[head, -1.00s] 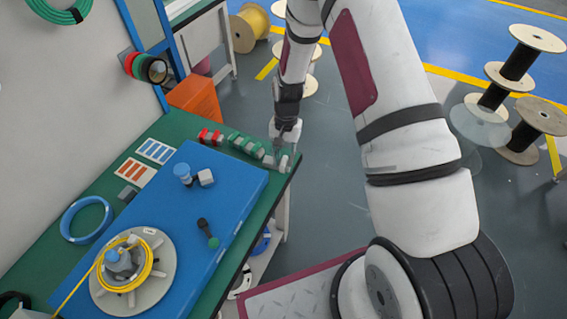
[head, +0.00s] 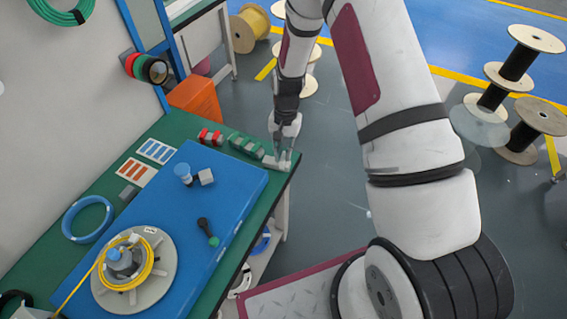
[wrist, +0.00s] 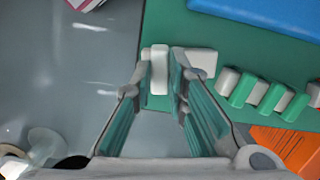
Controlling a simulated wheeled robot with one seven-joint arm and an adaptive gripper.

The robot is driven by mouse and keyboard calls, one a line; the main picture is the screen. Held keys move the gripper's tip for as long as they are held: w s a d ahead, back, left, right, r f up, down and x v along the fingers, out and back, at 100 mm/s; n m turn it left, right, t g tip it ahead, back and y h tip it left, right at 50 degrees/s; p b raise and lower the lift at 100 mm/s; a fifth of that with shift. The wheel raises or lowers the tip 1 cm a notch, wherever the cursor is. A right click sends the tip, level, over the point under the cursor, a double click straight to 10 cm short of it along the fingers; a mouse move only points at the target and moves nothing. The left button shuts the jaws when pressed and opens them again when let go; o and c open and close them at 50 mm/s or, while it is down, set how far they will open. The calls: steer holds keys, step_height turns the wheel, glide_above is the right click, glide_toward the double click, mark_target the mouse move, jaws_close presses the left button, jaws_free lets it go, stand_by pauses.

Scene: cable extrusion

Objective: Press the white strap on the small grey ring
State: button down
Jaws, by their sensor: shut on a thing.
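A small white piece (wrist: 159,70), which looks like the white strap, stands between my fingertips at the table's edge in the wrist view. My gripper (wrist: 160,72) is shut on it; it also shows in the head view (head: 282,158), low at the bench's right corner. A second white piece (wrist: 203,61) lies just right of the right finger, partly hidden by it. I cannot make out the small grey ring for certain; a grey-white block (head: 206,177) sits on the blue mat.
A row of green pieces (head: 246,146) and red pieces (head: 210,137) stands beside my gripper. The blue mat (head: 165,225) holds a reel with a yellow cable coil (head: 148,258), a blue-topped item (head: 183,173) and a black-green tool (head: 206,229). An orange bin (head: 195,98) stands behind.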

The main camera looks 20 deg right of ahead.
steer(key=shift+r+p, duration=0.7)
steer(key=shift+r, duration=2.3)
